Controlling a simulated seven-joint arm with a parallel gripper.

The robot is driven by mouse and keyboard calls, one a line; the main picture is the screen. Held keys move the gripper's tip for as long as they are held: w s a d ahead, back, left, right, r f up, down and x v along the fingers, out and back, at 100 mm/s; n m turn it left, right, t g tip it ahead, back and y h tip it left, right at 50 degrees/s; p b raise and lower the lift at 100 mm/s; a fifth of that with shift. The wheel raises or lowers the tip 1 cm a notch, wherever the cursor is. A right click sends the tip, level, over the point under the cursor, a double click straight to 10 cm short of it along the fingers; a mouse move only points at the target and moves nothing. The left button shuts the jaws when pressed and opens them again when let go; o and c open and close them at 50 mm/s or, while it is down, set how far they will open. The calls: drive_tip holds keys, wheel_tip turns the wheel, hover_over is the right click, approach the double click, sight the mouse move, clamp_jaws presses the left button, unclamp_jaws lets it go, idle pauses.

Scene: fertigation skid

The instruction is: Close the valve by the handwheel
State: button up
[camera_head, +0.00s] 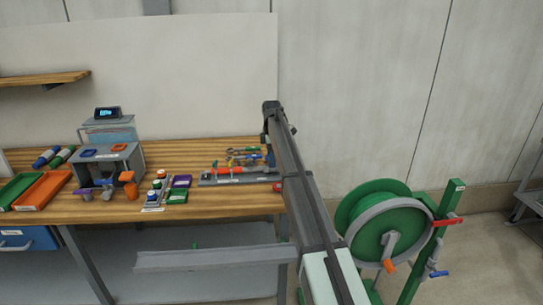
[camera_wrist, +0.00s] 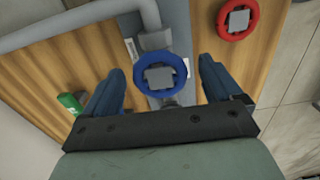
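In the wrist view, a blue handwheel (camera_wrist: 160,77) with a square grey hub sits on a grey pipe fitting. My gripper (camera_wrist: 161,68) is open, with one dark blue finger on each side of the wheel. Gaps show between the fingers and the rim, and nothing is held. A red handwheel (camera_wrist: 237,18) with a grey hub lies to the upper right, outside the fingers. Which wheel belongs to the task's valve is not marked. In the head view, my arm hides most of the gripper and the handwheels.
A grey pipe (camera_wrist: 70,22) runs in from the upper left of the wrist view. In the head view, the wooden bench (camera_head: 225,205) holds trays, a grey box unit (camera_head: 110,160) and coloured buttons. A green hose reel (camera_head: 385,225) stands right of the bench.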

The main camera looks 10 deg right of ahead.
drive_tip(key=c, duration=1.1)
drive_tip(key=m, duration=0.5)
drive_tip(key=shift+m, duration=0.7)
drive_tip(key=m, duration=0.3)
drive_tip(key=shift+m, duration=1.7)
